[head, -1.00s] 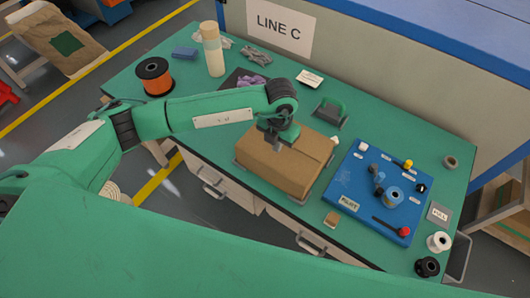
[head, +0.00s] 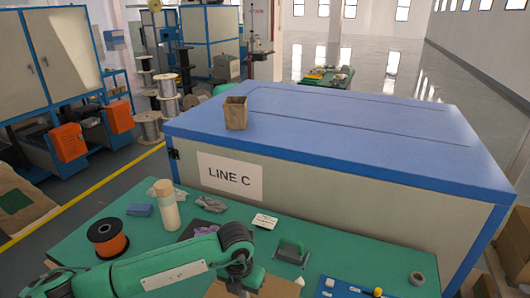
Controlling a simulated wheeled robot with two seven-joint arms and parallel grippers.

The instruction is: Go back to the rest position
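My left arm (head: 165,270) is green and reaches in from the lower left, low over the green workbench (head: 345,255). Its wrist (head: 237,240) is bent down above a brown cardboard box (head: 275,287). The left gripper (head: 246,287) is at the bottom edge of the head view, mostly cut off, so its fingers cannot be made out. My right gripper and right arm are not in view.
The blue-topped LINE C machine (head: 330,125) stands behind, carrying a paper bag (head: 236,113).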

